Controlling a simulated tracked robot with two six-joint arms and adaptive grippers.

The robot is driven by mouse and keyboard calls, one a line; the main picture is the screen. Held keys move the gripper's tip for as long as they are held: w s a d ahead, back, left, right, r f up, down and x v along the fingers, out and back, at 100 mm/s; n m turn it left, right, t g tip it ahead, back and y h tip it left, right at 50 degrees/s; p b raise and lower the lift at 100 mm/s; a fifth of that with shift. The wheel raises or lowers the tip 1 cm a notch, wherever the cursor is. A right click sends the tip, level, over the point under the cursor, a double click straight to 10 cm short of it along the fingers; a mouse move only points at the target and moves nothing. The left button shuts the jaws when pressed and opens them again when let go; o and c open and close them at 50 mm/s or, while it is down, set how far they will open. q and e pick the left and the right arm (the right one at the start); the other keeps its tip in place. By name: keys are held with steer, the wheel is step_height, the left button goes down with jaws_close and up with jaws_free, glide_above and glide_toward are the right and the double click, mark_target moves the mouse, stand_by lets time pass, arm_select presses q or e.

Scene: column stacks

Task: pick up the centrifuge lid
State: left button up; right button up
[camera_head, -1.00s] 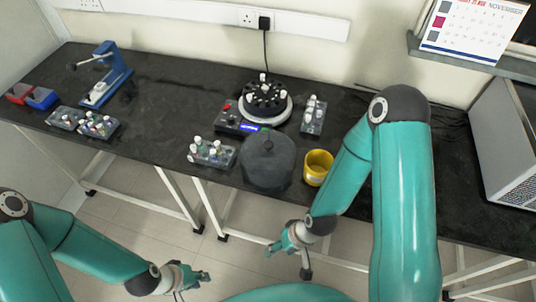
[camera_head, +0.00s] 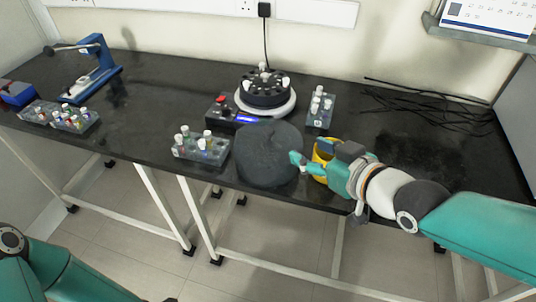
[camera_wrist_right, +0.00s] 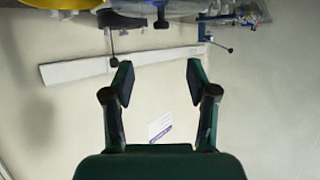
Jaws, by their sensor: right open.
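The centrifuge lid (camera_head: 268,155) is a dark grey, round, dome-like piece at the front edge of the black bench in the head view. The open centrifuge (camera_head: 265,95) stands behind it, with white-capped tubes in its black rotor. My right gripper (camera_head: 304,162) is at the lid's right side, in front of the yellow cup; I cannot tell whether it touches the lid. In the right wrist view its two fingers (camera_wrist_right: 160,82) are spread with nothing between them. My left gripper is out of view; only part of that arm shows at bottom left.
A yellow cup (camera_head: 322,152) is partly hidden behind my right gripper. Tube racks stand left of the lid (camera_head: 201,148) and right of the centrifuge (camera_head: 319,108). A blue press-like device (camera_head: 95,70) is at far left. Black cables (camera_head: 430,100) lie at right.

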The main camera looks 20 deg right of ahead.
steer(key=p, duration=0.3)
glide_toward(270, 132)
steer(key=x, duration=0.5)
steer(key=shift+w+d, duration=0.2)
steer(key=shift+w, duration=0.05)
steer(key=shift+p+x, duration=0.4)
steer(key=shift+x, duration=2.5)
steer(key=shift+a, duration=0.15)
steer(key=shift+c, duration=0.2)
jaws_close()
